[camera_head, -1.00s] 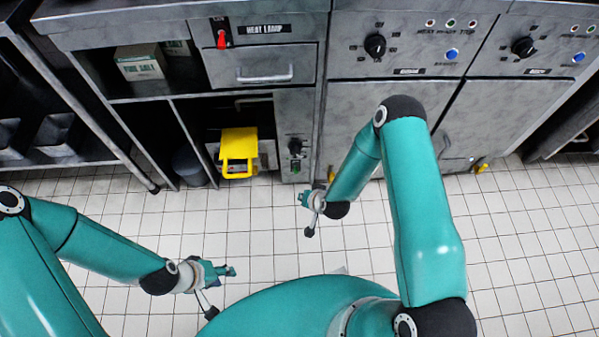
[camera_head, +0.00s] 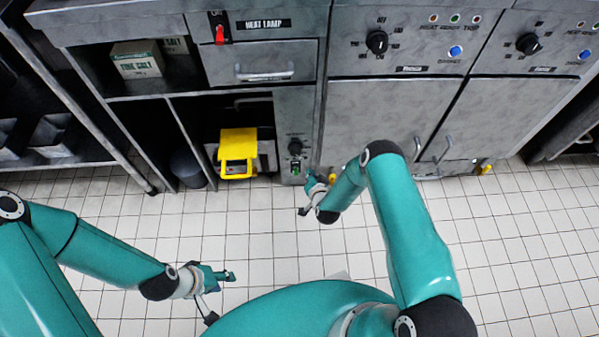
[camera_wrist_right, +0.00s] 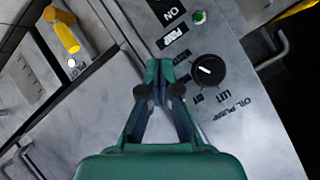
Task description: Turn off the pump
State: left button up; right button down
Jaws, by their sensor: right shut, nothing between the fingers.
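A narrow grey control panel (camera_head: 297,120) stands between the shelf unit and the oven doors. In the head view it carries a black knob (camera_head: 295,147) and a green-lit fitting (camera_head: 296,168) below. Contact cannot be told. My left gripper (camera_head: 230,275) hangs over the floor, away from the panel.
A yellow valve handle (camera_wrist_right: 62,35) is left of the fingers in the wrist view. A yellow box-like item (camera_head: 237,145) sits in the lower bay. A red switch (camera_head: 220,34) is near the HEAT LAMP label. The tiled floor (camera_head: 250,230) is clear.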

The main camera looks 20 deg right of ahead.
aim_at(304, 160)
jog(key=b+x, duration=0.3)
jog(key=x, duration=0.5)
jog(key=shift+f, duration=0.25)
jog(key=shift+s+a+f+b, duration=0.15)
jog(key=shift+a+f+b, duration=0.25)
jog(key=shift+a+f, duration=0.8)
jog(key=shift+f, duration=0.2)
